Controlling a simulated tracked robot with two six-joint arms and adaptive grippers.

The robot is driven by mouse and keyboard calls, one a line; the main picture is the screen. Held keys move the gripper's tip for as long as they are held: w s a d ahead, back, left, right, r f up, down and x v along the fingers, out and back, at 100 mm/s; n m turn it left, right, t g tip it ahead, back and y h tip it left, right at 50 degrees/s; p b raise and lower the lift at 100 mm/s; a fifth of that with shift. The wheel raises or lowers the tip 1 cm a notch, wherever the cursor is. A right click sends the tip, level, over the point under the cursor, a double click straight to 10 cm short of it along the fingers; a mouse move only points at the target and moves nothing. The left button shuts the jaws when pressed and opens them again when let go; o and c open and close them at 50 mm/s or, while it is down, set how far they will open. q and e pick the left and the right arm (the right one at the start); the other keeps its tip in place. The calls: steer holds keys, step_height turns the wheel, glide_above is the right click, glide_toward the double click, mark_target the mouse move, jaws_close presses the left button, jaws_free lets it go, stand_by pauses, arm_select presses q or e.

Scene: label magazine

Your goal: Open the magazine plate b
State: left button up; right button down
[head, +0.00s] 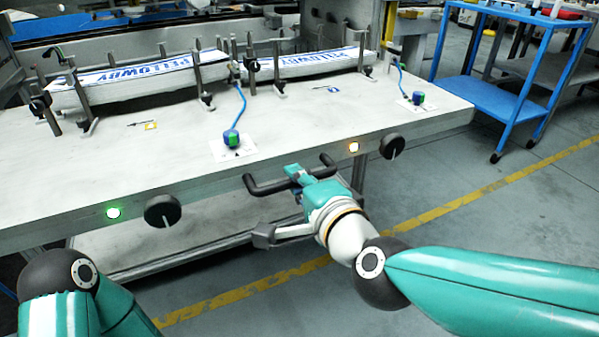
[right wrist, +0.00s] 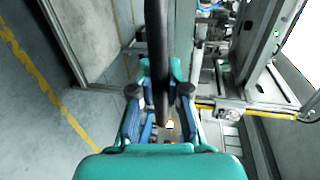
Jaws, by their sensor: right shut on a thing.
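The pale magazine plate (head: 330,120) lies flat across the head view, with two label stacks on it, a left one (head: 130,82) and a right one (head: 310,64). No letter marking a plate b is readable. A black bar handle (head: 265,188) sticks out below the front edge. My right gripper (head: 296,174) is shut on the handle's middle. In the right wrist view the black handle bar (right wrist: 157,50) runs between the two fingers of the right gripper (right wrist: 158,100). My left gripper is out of view; only its arm shows at bottom left.
Posts and blue cables stand around the stacks. A blue cart (head: 500,97) stands at the right. The floor with a yellow line (head: 440,210) is clear.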

steer(key=shift+s+f, duration=0.15)
steer(key=shift+f, duration=0.1)
steer(key=c, duration=1.1)
jaws_free()
steer(key=shift+c, duration=0.2)
steer(key=shift+r, duration=0.1)
steer(key=shift+s+d+r, duration=0.1)
steer(key=v, duration=1.1)
steer(key=shift+s, duration=0.35)
steer(key=shift+d, duration=0.25)
